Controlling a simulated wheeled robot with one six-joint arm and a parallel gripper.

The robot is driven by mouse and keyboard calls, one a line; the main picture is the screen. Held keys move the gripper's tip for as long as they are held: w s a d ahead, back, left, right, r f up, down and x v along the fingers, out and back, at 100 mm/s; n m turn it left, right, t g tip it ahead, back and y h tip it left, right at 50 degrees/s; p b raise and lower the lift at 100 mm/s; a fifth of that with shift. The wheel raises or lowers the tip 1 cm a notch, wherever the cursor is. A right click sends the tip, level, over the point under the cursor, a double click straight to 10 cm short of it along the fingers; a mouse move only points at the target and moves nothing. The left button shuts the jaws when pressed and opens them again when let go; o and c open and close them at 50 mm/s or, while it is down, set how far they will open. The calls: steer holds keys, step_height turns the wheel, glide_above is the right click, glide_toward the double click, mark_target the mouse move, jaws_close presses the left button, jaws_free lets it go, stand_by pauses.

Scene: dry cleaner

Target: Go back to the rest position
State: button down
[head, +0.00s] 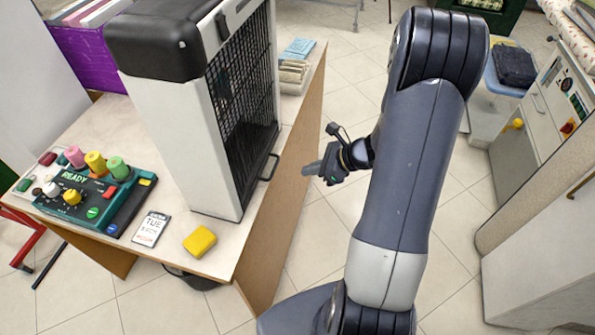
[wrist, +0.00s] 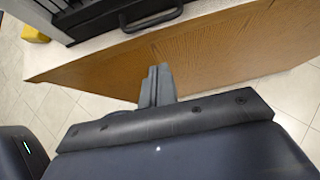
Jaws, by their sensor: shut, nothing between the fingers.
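My gripper (head: 313,169) is shut and empty in the head view. It is held in the air to the right of the table, its fingers pointing left toward the table's wooden side. In the wrist view, my shut gripper (wrist: 156,85) points at the brown side panel, with the table edge and a dark handle beyond its tips. My arm rises at the right of the head view and bends back down to the gripper. I cannot tell the exact gap between the fingertips and the panel.
The table (head: 228,236) bears a white and black cabinet with a mesh door (head: 242,95), a yellow block (head: 199,241), a card (head: 151,229) and a green control box (head: 95,192). A grey machine (head: 541,115) stands at the right. Tiled floor between is clear.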

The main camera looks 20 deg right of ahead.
steer(key=v, duration=0.6)
steer(key=shift+f, duration=0.1)
steer(key=w+a+r+x, duration=0.1)
steer(key=r+x, duration=0.1)
steer(key=x, duration=1)
steer(key=shift+a+p, duration=0.3)
steer(key=shift+a, duration=0.2)
steer(key=shift+w, duration=0.1)
